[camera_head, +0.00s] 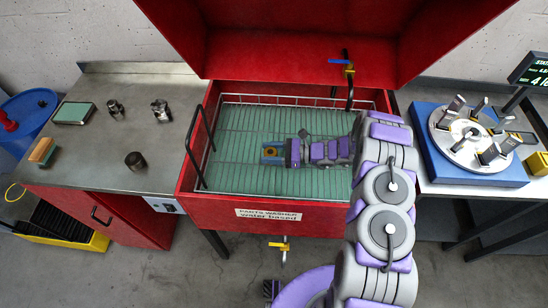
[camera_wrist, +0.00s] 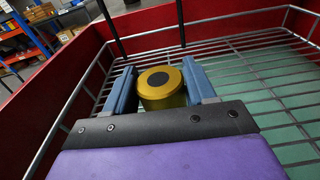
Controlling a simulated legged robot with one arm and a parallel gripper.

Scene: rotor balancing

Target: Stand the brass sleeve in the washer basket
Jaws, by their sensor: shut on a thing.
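The brass sleeve (camera_wrist: 162,88) is a short yellow cylinder with a dark round centre on its top. It sits upright between the two blue fingers of my gripper (camera_wrist: 160,88), which is shut on it. In the head view the sleeve (camera_head: 271,152) shows small at the end of my gripper (camera_head: 270,154), over the left-middle of the washer basket (camera_head: 240,102). The basket is a wire tray inside the red parts washer, above a green floor. I cannot tell whether the sleeve's underside touches the wires.
Black handles (camera_head: 194,150) rise at the basket's left side. A tap with a blue lever (camera_head: 342,62) stands at the back. Metal parts (camera_head: 135,161) stand on the left bench (camera_head: 100,150). A blue balancing fixture (camera_head: 470,150) is on the right. The basket around the sleeve looks empty.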

